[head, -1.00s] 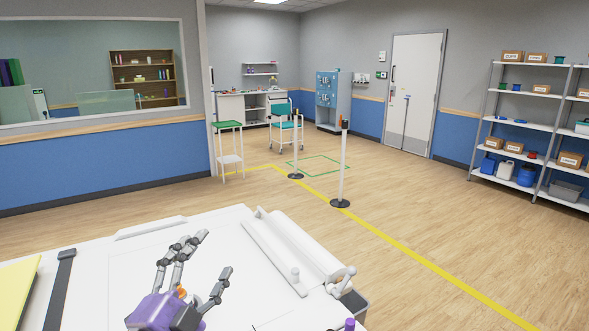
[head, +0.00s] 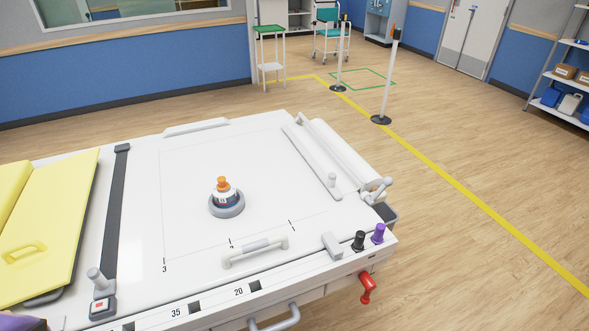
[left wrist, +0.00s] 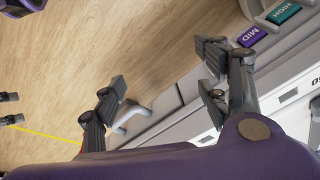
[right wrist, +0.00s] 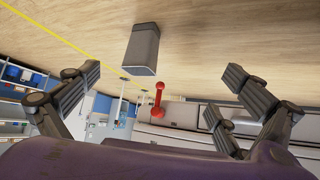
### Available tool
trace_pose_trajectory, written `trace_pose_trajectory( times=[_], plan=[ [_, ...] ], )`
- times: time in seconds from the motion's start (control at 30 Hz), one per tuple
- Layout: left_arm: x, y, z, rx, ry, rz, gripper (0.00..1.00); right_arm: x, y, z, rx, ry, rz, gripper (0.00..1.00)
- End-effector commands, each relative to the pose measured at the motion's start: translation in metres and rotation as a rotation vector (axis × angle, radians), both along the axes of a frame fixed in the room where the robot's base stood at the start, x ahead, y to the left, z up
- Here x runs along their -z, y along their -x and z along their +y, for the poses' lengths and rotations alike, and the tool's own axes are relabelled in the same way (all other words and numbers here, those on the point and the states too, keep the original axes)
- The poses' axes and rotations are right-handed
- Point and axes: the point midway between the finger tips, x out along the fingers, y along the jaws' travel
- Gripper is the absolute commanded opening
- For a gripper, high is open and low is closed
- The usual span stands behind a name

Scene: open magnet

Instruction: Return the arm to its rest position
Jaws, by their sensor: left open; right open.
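My left gripper (left wrist: 160,105) is open and empty in the left wrist view, its fingers spread beside the front of a white unit with drawers. My right gripper (right wrist: 165,100) is open and empty in the right wrist view, with a red handle (right wrist: 158,98) seen beyond its fingers. On the white table (head: 200,150) a small orange-capped bottle (head: 224,190) stands upright on a round grey base (head: 227,206).
A yellow panel (head: 50,215) lies at the table's left. A white roller (head: 345,155) runs along its right side. Black (head: 359,240) and purple (head: 379,233) knobs and a red crank (head: 367,288) are at the near right corner.

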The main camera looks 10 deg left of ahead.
Motion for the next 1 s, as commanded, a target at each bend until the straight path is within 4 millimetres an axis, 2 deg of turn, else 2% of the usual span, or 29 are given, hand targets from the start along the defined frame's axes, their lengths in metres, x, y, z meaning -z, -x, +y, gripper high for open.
trace_pose_trajectory(
  times=[0.03, 0.47, 0.7, 0.83, 1.0],
  plan=[
    [0.002, 0.015, -0.004, -0.015, 0.02, 0.04, 0.68, 0.0, 0.0, 0.0, 0.0, 0.0, 0.001, 1.0],
    [0.079, -0.03, -0.018, 0.019, 0.053, -0.181, 0.68, 0.013, 0.013, -0.002, 0.005, 0.003, 0.026, 1.0],
    [0.132, -0.043, -0.033, 0.033, 0.088, -0.37, 0.68, 0.02, 0.017, -0.006, 0.01, 0.01, 0.035, 1.0],
    [0.147, -0.045, -0.04, 0.036, 0.103, -0.458, 0.68, 0.024, 0.019, -0.006, 0.01, 0.01, 0.04, 1.0],
    [0.15, -0.047, -0.043, 0.037, 0.108, -0.504, 0.68, 0.024, 0.017, -0.005, 0.011, 0.009, 0.037, 1.0]
  ],
)
